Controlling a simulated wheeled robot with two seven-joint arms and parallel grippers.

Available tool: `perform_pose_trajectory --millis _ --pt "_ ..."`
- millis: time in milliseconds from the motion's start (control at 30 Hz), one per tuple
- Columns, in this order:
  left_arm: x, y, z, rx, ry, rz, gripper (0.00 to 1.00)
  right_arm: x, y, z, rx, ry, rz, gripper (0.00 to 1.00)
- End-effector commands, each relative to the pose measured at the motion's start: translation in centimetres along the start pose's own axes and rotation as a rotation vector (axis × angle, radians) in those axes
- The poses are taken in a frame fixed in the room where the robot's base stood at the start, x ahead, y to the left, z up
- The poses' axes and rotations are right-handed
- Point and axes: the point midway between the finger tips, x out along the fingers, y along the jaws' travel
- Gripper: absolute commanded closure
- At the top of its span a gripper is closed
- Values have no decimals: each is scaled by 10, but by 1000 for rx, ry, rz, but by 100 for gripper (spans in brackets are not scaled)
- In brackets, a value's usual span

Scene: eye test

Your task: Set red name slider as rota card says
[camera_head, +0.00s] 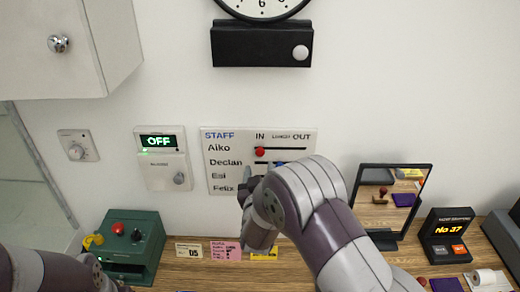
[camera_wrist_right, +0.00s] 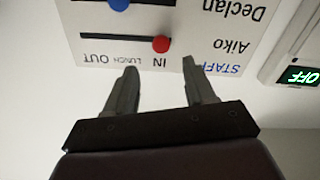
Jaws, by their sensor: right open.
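The white staff board (camera_head: 225,188) hangs on the wall with rows Aiko, Declan, Esi and Felix under IN, LUNCH and OUT. The red slider (camera_head: 260,152) is in Aiko's row at the IN end; it also shows upside down in the right wrist view (camera_wrist_right: 161,45). My right gripper (camera_head: 246,188) is open and empty in front of the board, its fingers (camera_wrist_right: 158,68) pointing at the IN side, apart from the red slider. My arm hides the lower right of the board. A pink card (camera_head: 227,250) lies on the desk, its writing too small to read. My left arm shows only partly at lower left.
A blue slider (camera_wrist_right: 119,4) is in Declan's row. A white card (camera_head: 189,250) and a partly covered yellow card (camera_head: 264,255) lie on the desk. A green box (camera_head: 133,245) stands left, a mirror (camera_head: 365,180) right. An OFF panel (camera_head: 161,160) is left of the board.

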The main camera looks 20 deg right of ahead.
Motion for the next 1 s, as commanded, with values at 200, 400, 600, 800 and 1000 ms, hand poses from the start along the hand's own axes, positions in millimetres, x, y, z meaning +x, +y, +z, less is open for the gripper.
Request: perform_pose_trajectory --millis 200,400,600,800,1000 --pt "-24 0 -3 0 0 0 57 47 1 -3 0 -2 0 46" --pt "-28 0 -4 0 0 0 57 63 0 0 1 -2 -2 46" --pt "-27 0 -3 0 0 0 57 64 0 0 1 -1 -2 46" --pt "-27 0 -4 0 0 0 57 64 0 0 1 -1 -2 95" --pt "-24 0 -3 0 1 0 57 64 4 3 1 -1 -1 100"
